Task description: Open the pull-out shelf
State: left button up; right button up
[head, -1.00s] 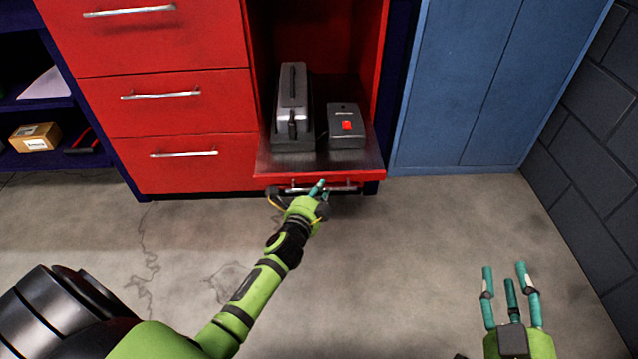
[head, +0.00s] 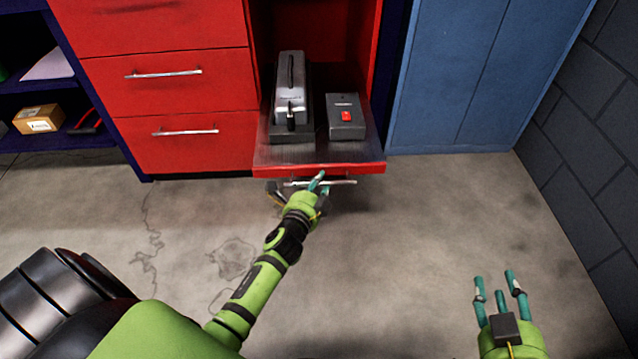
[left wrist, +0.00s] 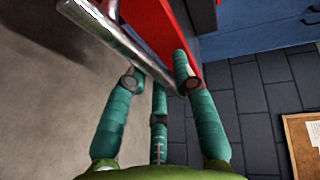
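The pull-out shelf (head: 270,157) sticks out from the red cabinet, with a dark top and a red front edge. Its silver bar handle (head: 340,182) runs below the front edge and also crosses the left wrist view (left wrist: 112,35). My left gripper (head: 316,182) is at the middle of this handle. In the left wrist view its fingers (left wrist: 160,75) close around the bar, though the exact contact is partly hidden. My right gripper (head: 497,285) is open and empty above the floor at the lower right.
A grey-black machine (head: 291,95) and a grey box with a red button (head: 346,116) stand on the shelf. Closed red drawers (head: 185,95) are at left, a blue cabinet (head: 465,80) and a dark block wall (head: 590,150) at right. The concrete floor (head: 400,240) in front is clear.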

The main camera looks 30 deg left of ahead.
dwell(0.3)
pick_arm(q)
jog(key=v, duration=1.2)
jog(key=shift+a, duration=0.1)
